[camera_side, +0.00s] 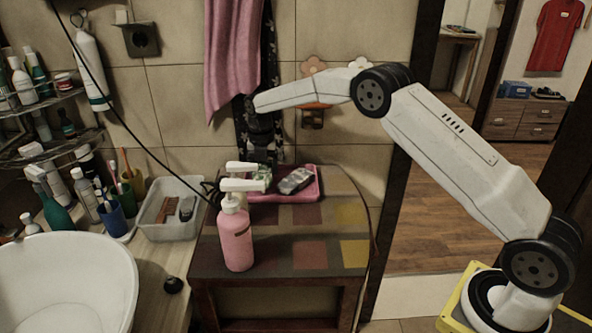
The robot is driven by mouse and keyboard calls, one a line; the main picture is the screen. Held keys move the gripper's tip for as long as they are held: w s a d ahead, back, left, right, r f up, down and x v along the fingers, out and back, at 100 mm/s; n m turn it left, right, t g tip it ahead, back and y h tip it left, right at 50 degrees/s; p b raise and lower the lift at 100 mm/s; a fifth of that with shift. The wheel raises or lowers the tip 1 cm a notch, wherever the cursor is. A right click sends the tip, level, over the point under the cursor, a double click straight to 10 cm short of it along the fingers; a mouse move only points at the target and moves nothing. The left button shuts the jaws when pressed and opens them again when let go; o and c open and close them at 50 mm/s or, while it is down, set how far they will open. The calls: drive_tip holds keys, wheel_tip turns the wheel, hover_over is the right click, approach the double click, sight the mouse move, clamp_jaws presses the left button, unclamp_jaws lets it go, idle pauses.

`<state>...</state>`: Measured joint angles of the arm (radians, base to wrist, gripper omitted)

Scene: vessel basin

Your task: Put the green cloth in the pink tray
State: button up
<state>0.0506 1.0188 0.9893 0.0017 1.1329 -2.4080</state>
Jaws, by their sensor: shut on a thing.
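The pink tray (318,193) lies on the small wooden table, behind and to the right of a pink bottle. A small pale green bit, which looks like the green cloth (262,172), shows at my gripper, beside the tray's left end. My gripper (244,177), with white fingers, is low over the table's back left part, just above and behind the pink bottle's top. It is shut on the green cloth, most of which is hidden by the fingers. I cannot tell whether the cloth touches the tray. A grey, dark-patterned item (296,180) lies in the tray.
The pink pump bottle (236,238) stands upright on the patterned table (308,254), close in front of my gripper. A clear bin (172,215) with brushes stands left. A pink towel (232,55) hangs above. The table's front right part is clear.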

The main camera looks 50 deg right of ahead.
sight(263, 165)
drive_tip(key=shift+f, duration=1.15)
drive_tip(key=shift+f, duration=0.15)
drive_tip(key=o, duration=1.2)
wheel_tip(263, 165, up, 12)
drive_tip(key=shift+r, duration=0.2)
drive_tip(key=shift+s, duration=0.1)
